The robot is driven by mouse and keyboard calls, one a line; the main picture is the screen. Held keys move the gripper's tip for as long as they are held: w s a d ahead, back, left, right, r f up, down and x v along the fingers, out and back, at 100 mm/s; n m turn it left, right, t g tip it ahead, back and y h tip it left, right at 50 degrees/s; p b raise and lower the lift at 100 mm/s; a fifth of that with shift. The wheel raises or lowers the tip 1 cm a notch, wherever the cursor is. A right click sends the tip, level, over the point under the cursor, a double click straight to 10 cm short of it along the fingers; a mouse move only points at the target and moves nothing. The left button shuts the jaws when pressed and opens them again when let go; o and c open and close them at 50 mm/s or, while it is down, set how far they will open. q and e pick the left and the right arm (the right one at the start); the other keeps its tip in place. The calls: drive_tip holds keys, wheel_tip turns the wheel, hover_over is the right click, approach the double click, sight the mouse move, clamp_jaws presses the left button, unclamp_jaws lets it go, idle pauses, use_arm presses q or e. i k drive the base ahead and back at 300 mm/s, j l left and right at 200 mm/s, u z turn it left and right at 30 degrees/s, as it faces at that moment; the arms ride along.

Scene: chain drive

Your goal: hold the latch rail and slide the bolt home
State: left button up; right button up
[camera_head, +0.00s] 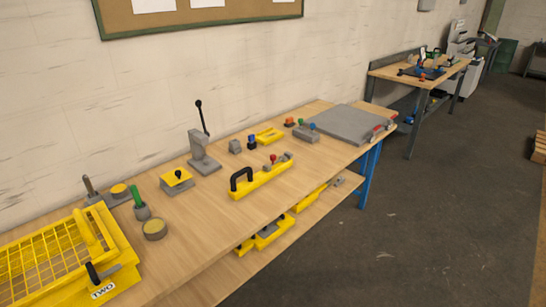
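The yellow rail (262,180), which looks like the latch rail, lies on the wooden workbench near its front edge, in the middle of the head view. A black handle (240,177) stands up at its left end. A red knob (273,158), which seems to belong to the bolt, sits toward its right end beside a grey part (286,160). The bolt itself is too small to make out, so I cannot tell how far in it is. Neither of my grippers shows in this view.
The workbench (205,223) is bare in front of the rail. Left stand a yellow basket (62,258), a grey cup (154,229) and a grey lever press (204,153). A grey plate (348,125) lies at the right end. Another bench (437,79) stands farther back.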

sight(272, 157)
drive_tip(key=i+l+u, duration=0.1)
drive_tip(key=u, duration=0.35)
drive_tip(key=i+l+u, duration=0.2)
drive_tip(key=u, duration=0.25)
